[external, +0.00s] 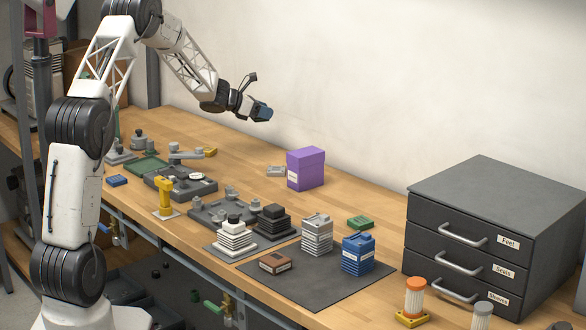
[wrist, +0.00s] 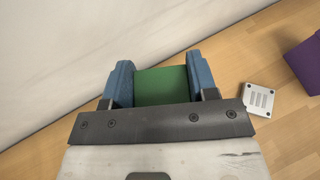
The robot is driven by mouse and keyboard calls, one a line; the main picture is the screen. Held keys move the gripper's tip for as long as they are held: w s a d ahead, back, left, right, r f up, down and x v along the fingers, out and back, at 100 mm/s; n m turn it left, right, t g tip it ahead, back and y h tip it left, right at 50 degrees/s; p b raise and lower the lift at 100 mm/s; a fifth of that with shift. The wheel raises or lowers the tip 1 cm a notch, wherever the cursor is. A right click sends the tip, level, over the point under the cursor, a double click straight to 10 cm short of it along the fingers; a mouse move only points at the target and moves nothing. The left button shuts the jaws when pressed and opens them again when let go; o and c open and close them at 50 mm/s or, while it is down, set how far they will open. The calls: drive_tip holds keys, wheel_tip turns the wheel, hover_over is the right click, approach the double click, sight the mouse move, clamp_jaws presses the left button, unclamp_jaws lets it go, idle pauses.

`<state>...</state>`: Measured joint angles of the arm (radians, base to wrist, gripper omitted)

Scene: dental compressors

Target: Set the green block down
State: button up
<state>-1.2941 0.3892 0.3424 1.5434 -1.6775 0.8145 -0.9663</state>
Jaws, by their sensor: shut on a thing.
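My gripper (external: 262,112) is raised well above the back part of the wooden bench, near the wall. In the wrist view its two blue fingers (wrist: 160,85) are shut on the green block (wrist: 161,86), which fills the gap between them. The block's lower end is hidden behind the dark gripper bar. In the external view the block cannot be clearly made out in the gripper.
A purple box (external: 305,169) and a small grey plate (external: 275,171) sit below and right of my gripper. Grey fixtures stand on the bench at left, stacked blocks and a dark mat (external: 325,288) in front, drawers (external: 500,235) at right. Another green piece (external: 360,222) lies near the mat.

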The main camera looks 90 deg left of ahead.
drive_tip(key=shift+f, duration=1.15)
drive_tip(key=shift+f, duration=0.1)
hover_over(264, 155)
drive_tip(key=shift+d+f, duration=0.15)
drive_tip(key=shift+f, duration=1.4)
drive_tip(key=shift+d+f, duration=0.1)
drive_tip(key=shift+f, duration=1.4)
drive_tip(key=shift+f, duration=1.85)
drive_tip(key=shift+f, duration=0.15)
drive_tip(key=o, duration=1)
